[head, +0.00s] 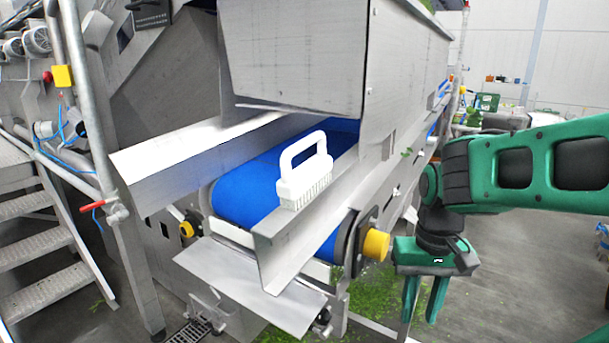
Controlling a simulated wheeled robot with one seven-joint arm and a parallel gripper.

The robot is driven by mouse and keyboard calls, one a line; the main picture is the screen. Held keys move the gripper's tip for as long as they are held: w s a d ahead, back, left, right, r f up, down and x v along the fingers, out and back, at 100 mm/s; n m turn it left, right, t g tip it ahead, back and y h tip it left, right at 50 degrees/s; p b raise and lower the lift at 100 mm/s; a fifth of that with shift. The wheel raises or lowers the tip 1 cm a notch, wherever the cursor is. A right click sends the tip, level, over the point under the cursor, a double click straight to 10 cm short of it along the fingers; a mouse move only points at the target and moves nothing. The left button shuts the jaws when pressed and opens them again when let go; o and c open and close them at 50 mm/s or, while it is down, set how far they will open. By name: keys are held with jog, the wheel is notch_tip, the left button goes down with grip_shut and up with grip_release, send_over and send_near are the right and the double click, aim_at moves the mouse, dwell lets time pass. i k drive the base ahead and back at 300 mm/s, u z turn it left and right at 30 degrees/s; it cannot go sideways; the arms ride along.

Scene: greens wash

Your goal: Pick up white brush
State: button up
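The white brush (305,182) has a loop handle on top and bristles below. My gripper (423,300) hangs at the lower right, pointing down. Its two green fingers are apart with nothing between them. It is to the right of the brush and lower in the picture, well apart from it.
A metal hopper (293,50) overhangs the belt behind the brush. A yellow roller cap (376,245) sticks out between the brush and my gripper. Metal stairs (30,205) stand at the left. Green leaf scraps (378,296) lie on the floor.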

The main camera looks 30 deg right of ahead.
aim_at(295, 188)
jog(key=u, duration=0.05)
jog(key=k, duration=0.5)
jog(key=u, duration=1.7)
jog(key=k, duration=0.8)
jog(key=z, duration=1.3)
jog(key=i, duration=0.5)
jog(key=z, duration=0.05)
